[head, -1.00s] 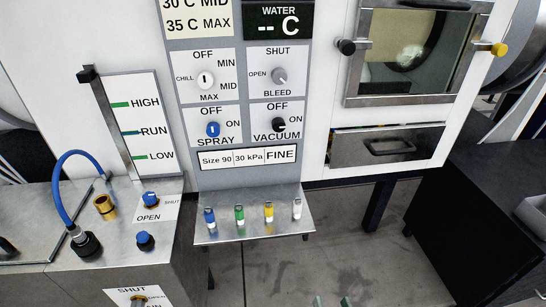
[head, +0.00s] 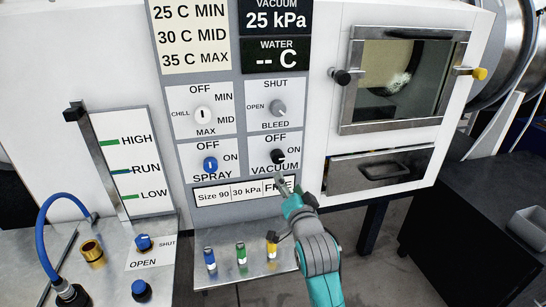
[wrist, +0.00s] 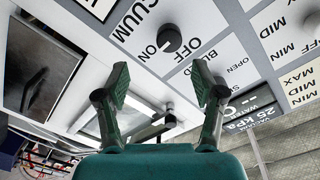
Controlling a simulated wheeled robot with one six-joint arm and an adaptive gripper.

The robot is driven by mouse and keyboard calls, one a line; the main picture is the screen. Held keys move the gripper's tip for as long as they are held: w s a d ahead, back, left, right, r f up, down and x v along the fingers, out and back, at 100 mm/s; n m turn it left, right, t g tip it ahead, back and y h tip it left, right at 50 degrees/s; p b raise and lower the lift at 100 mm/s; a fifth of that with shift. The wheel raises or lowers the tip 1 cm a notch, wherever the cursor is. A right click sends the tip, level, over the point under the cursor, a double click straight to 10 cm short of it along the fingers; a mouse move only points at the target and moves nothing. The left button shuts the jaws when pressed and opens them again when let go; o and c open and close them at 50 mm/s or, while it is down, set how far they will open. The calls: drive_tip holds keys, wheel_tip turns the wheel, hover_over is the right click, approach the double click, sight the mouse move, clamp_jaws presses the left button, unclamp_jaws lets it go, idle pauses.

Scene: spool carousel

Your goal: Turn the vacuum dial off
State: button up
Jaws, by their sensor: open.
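The vacuum dial (head: 278,157) is a black knob on a white plate marked OFF, ON and VACUUM, at the lower right of the control panel. Its pale mark seems to lie towards ON, but it is small. My gripper (head: 283,184) is just below the dial in the head view, partly in front of the FINE label. In the wrist view the dial (wrist: 169,38) appears upside down, beyond the fingertips of my open gripper (wrist: 161,78) and between their lines. The jaws are empty and apart from the knob. The vacuum display (head: 276,20) reads 25 kPa.
The blue spray dial (head: 210,164) is left of the vacuum dial, and the bleed dial (head: 278,107) is above it. A drawer (head: 380,172) and a windowed door (head: 400,75) are to the right.

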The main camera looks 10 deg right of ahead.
sight(279, 159)
drive_tip(key=w, duration=0.4)
drive_tip(key=w+r, duration=0.1)
drive_tip(key=w, duration=0.7)
drive_tip(key=shift+r, duration=0.35)
drive_tip(key=shift+c, duration=0.2)
drive_tip(key=c, duration=1.1)
